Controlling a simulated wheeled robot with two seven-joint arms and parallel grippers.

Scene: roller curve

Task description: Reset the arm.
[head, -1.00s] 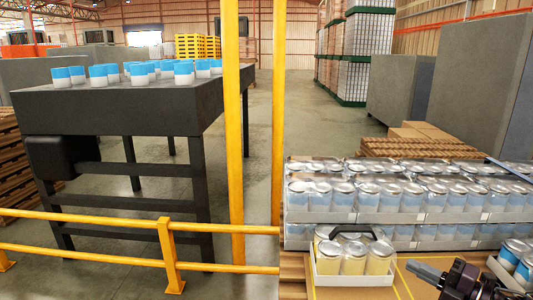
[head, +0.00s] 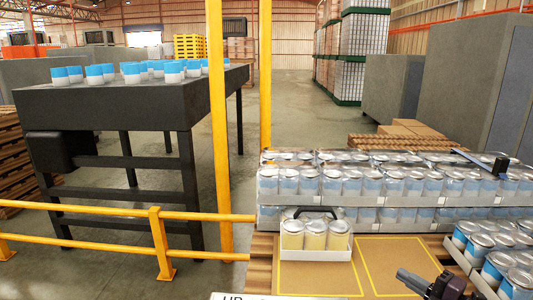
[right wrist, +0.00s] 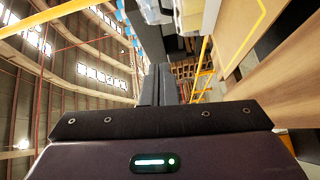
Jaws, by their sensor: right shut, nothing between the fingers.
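My right gripper (head: 412,281) is at the bottom right of the head view, shut and empty, with its tip pointing left. It is in front of the pallet of cans and apart from the carton of yellow cans (head: 315,240). My left gripper is not in view.
Trays of blue cans (head: 400,185) are stacked behind the carton, with a black bar (head: 480,163) on top. More cans (head: 495,250) stand at the right edge. Yellow posts (head: 219,130) and a railing (head: 100,210) stand left. A yellow-lined brown board (head: 400,255) has bare room.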

